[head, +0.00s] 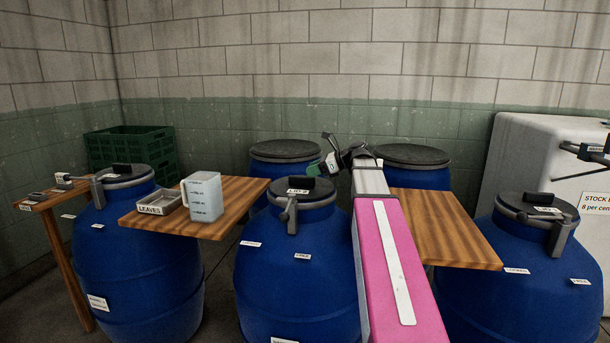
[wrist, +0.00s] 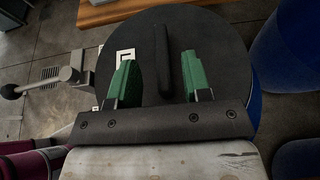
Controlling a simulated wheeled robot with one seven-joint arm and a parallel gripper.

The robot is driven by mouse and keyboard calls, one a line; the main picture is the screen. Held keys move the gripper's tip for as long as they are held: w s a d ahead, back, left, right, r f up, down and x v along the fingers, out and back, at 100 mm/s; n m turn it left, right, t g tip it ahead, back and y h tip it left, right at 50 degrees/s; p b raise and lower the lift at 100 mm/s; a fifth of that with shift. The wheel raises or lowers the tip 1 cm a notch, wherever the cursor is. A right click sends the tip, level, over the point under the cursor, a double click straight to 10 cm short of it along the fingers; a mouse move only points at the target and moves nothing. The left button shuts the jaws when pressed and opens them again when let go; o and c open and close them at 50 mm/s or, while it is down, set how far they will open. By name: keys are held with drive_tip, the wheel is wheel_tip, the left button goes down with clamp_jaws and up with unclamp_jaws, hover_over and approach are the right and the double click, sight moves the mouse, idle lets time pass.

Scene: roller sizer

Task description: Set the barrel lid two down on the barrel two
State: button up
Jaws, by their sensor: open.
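Barrel lid two (head: 312,190) is a dark round lid labelled "LID 2". It lies on top of the blue barrel two (head: 290,262), the middle front barrel, and looks level; whether it is fully seated I cannot tell. In the wrist view the lid (wrist: 212,42) fills the middle, with its raised bar handle (wrist: 161,60) between my fingers. My gripper (wrist: 158,65) is open, with green fingers on either side of the handle and visible gaps to it.
A clamp lever (head: 291,215) hangs at barrel two's front rim. Wooden tables stand left (head: 240,192) and right (head: 440,222), the left holding a jug (head: 204,197) and a tray (head: 158,203). Other lidded barrels stand left (head: 135,250), right (head: 515,300) and behind.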

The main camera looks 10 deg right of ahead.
drive_tip(key=v, duration=0.8)
drive_tip(key=shift+s, duration=0.15)
